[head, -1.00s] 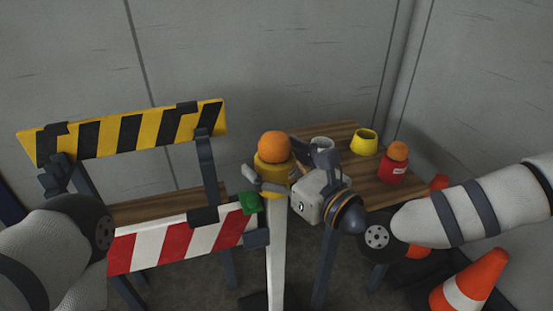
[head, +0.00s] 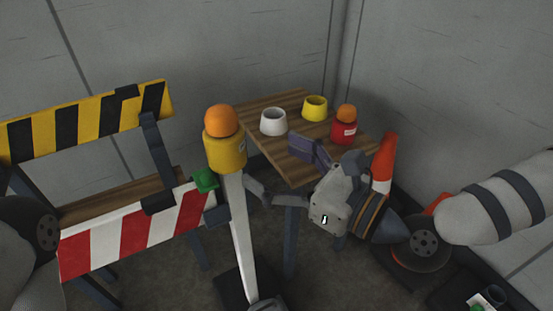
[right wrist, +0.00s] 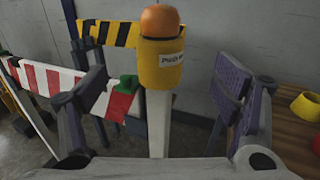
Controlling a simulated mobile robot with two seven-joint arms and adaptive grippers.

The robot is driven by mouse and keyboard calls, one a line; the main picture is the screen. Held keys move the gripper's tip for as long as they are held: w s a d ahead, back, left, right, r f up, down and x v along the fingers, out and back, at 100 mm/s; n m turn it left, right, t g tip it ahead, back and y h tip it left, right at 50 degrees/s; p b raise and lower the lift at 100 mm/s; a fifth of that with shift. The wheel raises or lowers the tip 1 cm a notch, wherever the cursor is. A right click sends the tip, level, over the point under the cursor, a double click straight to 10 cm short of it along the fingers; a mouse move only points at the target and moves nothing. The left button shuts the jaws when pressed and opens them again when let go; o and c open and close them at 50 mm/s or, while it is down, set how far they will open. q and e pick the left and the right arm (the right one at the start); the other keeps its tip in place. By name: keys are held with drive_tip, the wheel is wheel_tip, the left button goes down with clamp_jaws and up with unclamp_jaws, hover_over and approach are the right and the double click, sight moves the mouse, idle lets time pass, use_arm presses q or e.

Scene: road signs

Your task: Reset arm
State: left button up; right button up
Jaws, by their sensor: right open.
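My right gripper (head: 273,167) is open and empty, to the right of a white post (head: 240,240). On top of the post sits a yellow container (head: 225,152) with an orange ball (head: 220,120) in its top. In the right wrist view the container (right wrist: 162,65) and ball (right wrist: 160,20) stand upright beyond the spread fingers (right wrist: 164,88), and the fingers are apart from them.
A wooden table (head: 265,100) behind holds a white cup (head: 273,122), a yellow cup (head: 315,108) and a red container (head: 343,130) with an orange ball. A striped barrier (head: 135,235) stands at left. An orange cone (head: 384,165) is behind my right arm.

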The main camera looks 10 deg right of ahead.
drive_tip(key=s+a+f+n+g+h+p, duration=0.25)
drive_tip(key=s+f+n+g, duration=0.75)
drive_tip(key=s+f, duration=0.7)
use_arm(q)
drive_tip(key=w+r+t+p, duration=0.1)
drive_tip(key=w+r+t, duration=0.1)
drive_tip(key=w+r, duration=0.3)
drive_tip(key=shift+p, duration=0.4)
use_arm(e)
drive_tip(key=s+d+f+n+g+h, duration=0.3)
drive_tip(key=s+d+f+n+h, duration=0.1)
drive_tip(key=s+d+n, duration=0.4)
drive_tip(key=s+d+f+n+g+h, duration=0.3)
drive_tip(key=s+d+n, duration=0.6)
drive_tip(key=s, duration=0.3)
drive_tip(key=shift+f+n+h, duration=0.3)
drive_tip(key=shift+f+h, duration=0.25)
drive_tip(key=shift+h, duration=0.5)
use_arm(q)
drive_tip(key=shift+r, duration=0.1)
use_arm(e)
drive_tip(key=shift+w, duration=0.1)
